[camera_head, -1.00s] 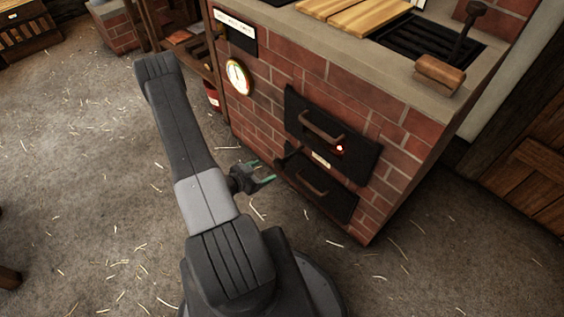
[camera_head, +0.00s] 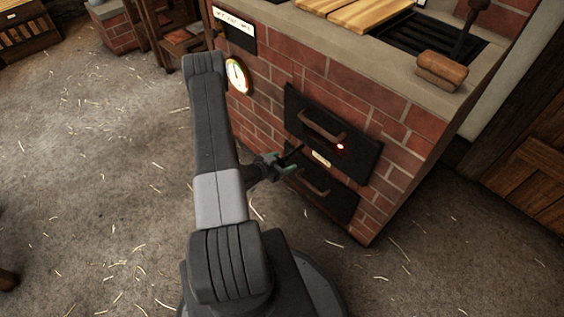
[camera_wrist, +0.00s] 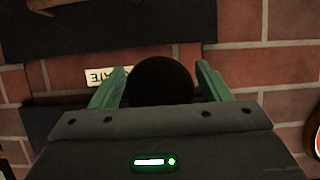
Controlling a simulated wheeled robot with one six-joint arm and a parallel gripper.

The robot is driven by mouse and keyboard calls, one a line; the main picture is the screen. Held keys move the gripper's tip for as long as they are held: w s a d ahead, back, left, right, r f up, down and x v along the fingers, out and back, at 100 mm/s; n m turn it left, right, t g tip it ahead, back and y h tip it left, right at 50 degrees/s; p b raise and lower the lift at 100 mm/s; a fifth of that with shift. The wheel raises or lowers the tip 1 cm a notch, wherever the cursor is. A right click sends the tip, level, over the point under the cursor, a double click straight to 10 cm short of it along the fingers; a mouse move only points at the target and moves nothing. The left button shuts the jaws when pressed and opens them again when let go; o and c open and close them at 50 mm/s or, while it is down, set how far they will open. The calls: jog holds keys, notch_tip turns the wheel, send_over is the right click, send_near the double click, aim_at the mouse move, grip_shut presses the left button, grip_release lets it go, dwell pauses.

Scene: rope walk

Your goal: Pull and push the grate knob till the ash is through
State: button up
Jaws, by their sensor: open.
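The grate knob (camera_wrist: 160,82) is a dark round ball, close up in the wrist view. My gripper (camera_wrist: 161,70) is open, with one green finger on each side of the knob; whether either finger touches it I cannot tell. In the head view my gripper (camera_head: 287,164) is at the left of the stove front, by the lower door, and mostly hides the knob. No ash shows.
A round gauge (camera_head: 238,76) is at the left. The straw-strewn floor around is clear.

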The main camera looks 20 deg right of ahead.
aim_at(295, 150)
jog(key=c, duration=1.3)
jog(key=d+b, duration=0.1)
jog(key=w+d+b, duration=0.1)
jog(key=d, duration=0.1)
jog(key=w+d+b, duration=0.1)
jog(key=d, duration=0.1)
jog(key=shift+w+d+f, duration=0.1)
jog(key=shift+w+d, duration=0.05)
jog(key=shift+d, duration=0.1)
jog(key=shift+c, duration=0.2)
jog(key=shift+w+d, duration=0.1)
jog(key=shift+d, duration=0.2)
jog(key=shift+w+r, duration=0.1)
jog(key=shift+r, duration=0.1)
jog(key=o, duration=1.3)
jog(key=shift+d, duration=0.15)
jog(key=shift+o, duration=0.2)
